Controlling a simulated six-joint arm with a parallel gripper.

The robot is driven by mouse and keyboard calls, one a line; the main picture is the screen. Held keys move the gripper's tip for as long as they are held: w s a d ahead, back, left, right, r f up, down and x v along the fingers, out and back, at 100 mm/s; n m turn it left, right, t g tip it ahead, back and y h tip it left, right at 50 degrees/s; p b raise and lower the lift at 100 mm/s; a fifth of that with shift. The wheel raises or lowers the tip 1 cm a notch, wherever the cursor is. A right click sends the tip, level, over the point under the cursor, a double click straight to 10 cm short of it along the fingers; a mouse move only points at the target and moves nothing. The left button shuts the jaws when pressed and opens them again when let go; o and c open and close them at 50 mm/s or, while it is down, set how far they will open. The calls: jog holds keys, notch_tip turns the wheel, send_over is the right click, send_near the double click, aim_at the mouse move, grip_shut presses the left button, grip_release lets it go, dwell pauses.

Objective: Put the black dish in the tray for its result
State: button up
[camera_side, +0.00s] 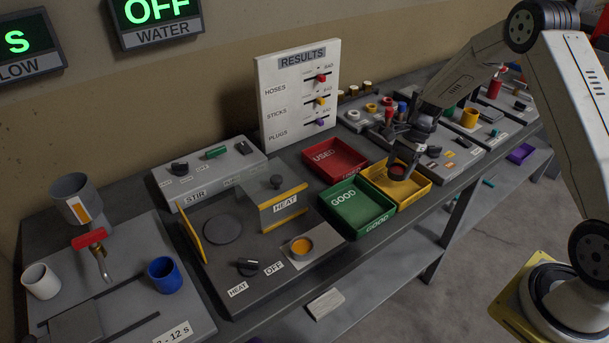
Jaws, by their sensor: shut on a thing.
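The black dish (399,173) is a small round dark dish with a reddish-brown inside. My gripper (402,158) is shut on it and points down over the yellow tray (422,190). The dish shows within the tray's outline; I cannot tell whether it touches the tray floor. The green tray (345,198) marked GOOD is empty, in front and to the left of the yellow one. The red tray (333,152) marked USED is empty behind the green one. The yellow tray's label is hidden or unreadable.
The white RESULTS board (299,95) with sliders stands behind the trays. Several small items crowd the bench to the right. The bench's front edge is close to the trays.

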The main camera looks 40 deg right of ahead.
aim_at(401, 167)
jog(key=shift+f, duration=1.55)
jog(key=shift+f, duration=0.1)
jog(key=o, duration=1.3)
jog(key=v, duration=1.2)
